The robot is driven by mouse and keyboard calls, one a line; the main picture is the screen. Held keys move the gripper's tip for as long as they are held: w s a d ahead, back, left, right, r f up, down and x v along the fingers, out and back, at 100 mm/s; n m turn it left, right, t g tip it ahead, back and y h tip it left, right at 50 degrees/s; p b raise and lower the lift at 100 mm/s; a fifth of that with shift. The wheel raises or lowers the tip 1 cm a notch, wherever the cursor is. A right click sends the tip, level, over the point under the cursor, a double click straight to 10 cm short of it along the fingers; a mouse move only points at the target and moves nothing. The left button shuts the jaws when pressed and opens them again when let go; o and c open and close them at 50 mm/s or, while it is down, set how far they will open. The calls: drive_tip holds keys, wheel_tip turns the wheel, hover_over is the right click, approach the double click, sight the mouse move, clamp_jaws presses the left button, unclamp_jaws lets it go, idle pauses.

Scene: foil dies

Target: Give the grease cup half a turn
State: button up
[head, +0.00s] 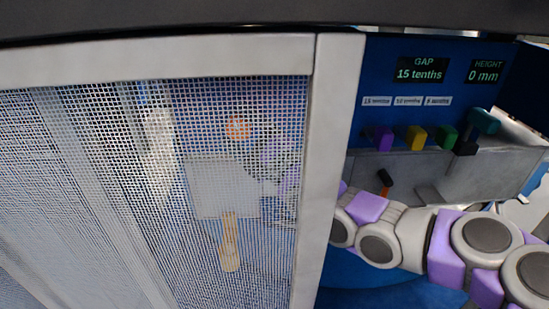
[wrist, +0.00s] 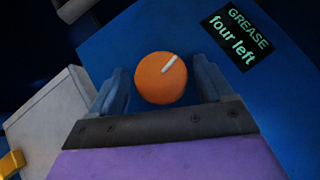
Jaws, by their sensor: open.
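The grease cup is an orange round knob (wrist: 161,78) with a white mark pointing to its upper right, set on a blue panel (wrist: 160,22). In the wrist view it sits between the two fingers of my gripper (wrist: 160,88), which is open with one finger on each side. I cannot tell whether either finger touches it. A display (wrist: 238,36) to its right reads "GREASE four left". In the head view the orange cup (head: 237,129) shows blurred behind a mesh guard (head: 110,190), and my gripper is mostly hidden there too.
The guard's pale frame post (head: 328,170) stands between the mesh and my arm. Blue panel displays (head: 420,69) read "GAP 15 tenths" and "HEIGHT 0 mm". Purple (head: 379,138), yellow (head: 415,137) and green (head: 447,137) blocks sit on a grey ledge.

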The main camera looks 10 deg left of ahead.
drive_tip(key=b+v, duration=0.9)
drive_tip(key=v, duration=0.7)
drive_tip(key=shift+d, duration=0.25)
drive_tip(key=shift+f, duration=0.15)
